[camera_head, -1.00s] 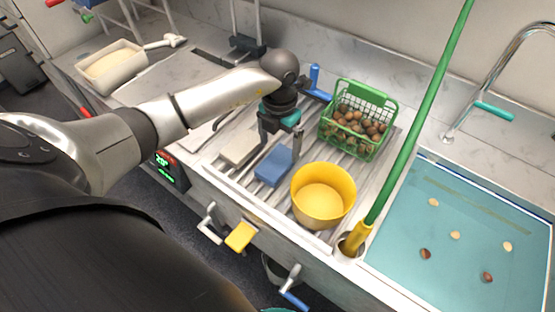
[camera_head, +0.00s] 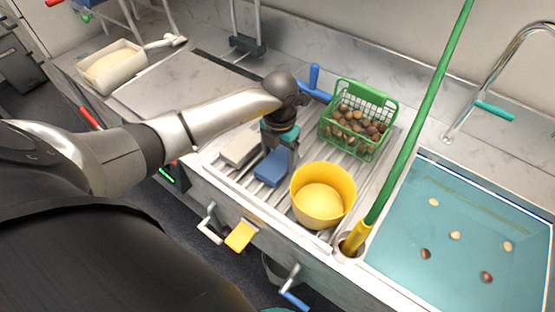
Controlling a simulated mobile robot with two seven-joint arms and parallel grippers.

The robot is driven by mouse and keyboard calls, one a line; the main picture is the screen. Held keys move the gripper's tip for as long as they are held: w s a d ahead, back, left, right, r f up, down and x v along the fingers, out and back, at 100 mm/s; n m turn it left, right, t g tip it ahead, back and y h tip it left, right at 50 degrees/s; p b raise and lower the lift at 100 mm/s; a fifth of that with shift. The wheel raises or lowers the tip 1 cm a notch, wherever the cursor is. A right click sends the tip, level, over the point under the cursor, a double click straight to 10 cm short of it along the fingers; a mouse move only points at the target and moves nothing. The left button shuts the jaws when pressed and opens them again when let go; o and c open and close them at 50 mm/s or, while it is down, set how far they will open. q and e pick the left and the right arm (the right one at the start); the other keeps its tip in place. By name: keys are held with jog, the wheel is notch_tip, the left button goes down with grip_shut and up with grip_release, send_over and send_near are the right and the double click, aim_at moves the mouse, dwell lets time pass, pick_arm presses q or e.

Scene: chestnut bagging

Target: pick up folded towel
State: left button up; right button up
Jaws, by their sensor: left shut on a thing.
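A blue folded towel (camera_head: 272,167) lies on the ribbed metal rack, next to a beige folded cloth or block (camera_head: 240,149). My left gripper (camera_head: 279,153) points down at the blue towel and is shut on it, one finger on its far left side and the other on its right. The arm comes in from the left. The towel's far edge is partly hidden behind the gripper. The towel still looks level with the rack. My right gripper is not in view.
A yellow bowl (camera_head: 322,199) stands close in front to the right, and a green basket of chestnuts (camera_head: 355,125) behind right. A green pole (camera_head: 420,110) rises beside a teal-lined sink (camera_head: 455,270). A white tray (camera_head: 112,68) sits at the far left.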

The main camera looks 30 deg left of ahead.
pick_arm(q)
jog(key=c, duration=0.5)
notch_tip(320, 180, up, 20)
jog(key=p, duration=0.1)
jog(key=s+d+f+m+b, duration=0.3)
jog(key=d+m+b, duration=0.15)
jog(key=m, duration=2.65)
send_near(277, 164)
notch_tip(277, 164, down, 9)
jog(key=shift+r+b, duration=0.15)
jog(key=shift+b, duration=0.4)
